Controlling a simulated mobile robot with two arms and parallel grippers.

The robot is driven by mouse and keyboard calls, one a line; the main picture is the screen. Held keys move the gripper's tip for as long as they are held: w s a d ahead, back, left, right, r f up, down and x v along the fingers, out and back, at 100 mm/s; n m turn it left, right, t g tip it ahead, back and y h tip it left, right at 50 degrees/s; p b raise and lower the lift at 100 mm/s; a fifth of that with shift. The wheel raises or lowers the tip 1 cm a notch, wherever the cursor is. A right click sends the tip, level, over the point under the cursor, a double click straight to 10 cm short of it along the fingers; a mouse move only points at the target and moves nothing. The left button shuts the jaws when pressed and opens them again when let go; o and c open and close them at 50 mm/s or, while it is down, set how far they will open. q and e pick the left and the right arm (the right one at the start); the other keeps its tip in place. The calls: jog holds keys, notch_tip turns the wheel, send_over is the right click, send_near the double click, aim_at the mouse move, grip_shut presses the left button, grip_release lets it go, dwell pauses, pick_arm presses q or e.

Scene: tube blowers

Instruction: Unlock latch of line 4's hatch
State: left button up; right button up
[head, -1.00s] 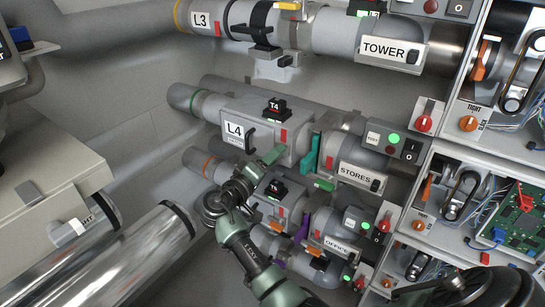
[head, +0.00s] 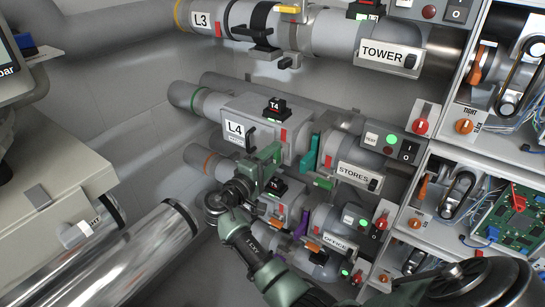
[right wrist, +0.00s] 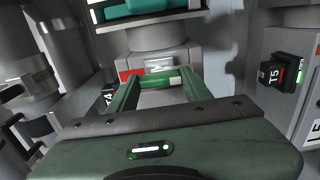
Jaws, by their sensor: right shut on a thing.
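Line 4's hatch is the grey box with the L4 label (head: 235,128), a black handle (head: 251,138) and a red tab (head: 283,135). The black T4 block (head: 273,107) sits on top. My right gripper (head: 273,152) is at the hatch's lower edge. In the right wrist view its green fingers (right wrist: 160,82) are shut on a small pale piece (right wrist: 160,96), which seems to be the latch. The fingers mostly hide it, so its lock state cannot be told. My left gripper is not in view.
The L3 pipe (head: 201,19) runs above and the T5 line (right wrist: 275,75) lies close below. A teal lever (head: 312,152) stands right of the hatch. Shiny metal cylinders (head: 120,262) lie at lower left. Open electronics boxes (head: 510,215) line the right.

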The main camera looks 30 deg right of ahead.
jog(key=shift+d+r, duration=0.1)
jog(key=shift+r, duration=0.05)
jog(key=o, duration=1.2)
jog(key=shift+o, duration=0.8)
jog(key=shift+d, duration=0.1)
jog(key=b+v, duration=0.2)
jog(key=v, duration=0.6)
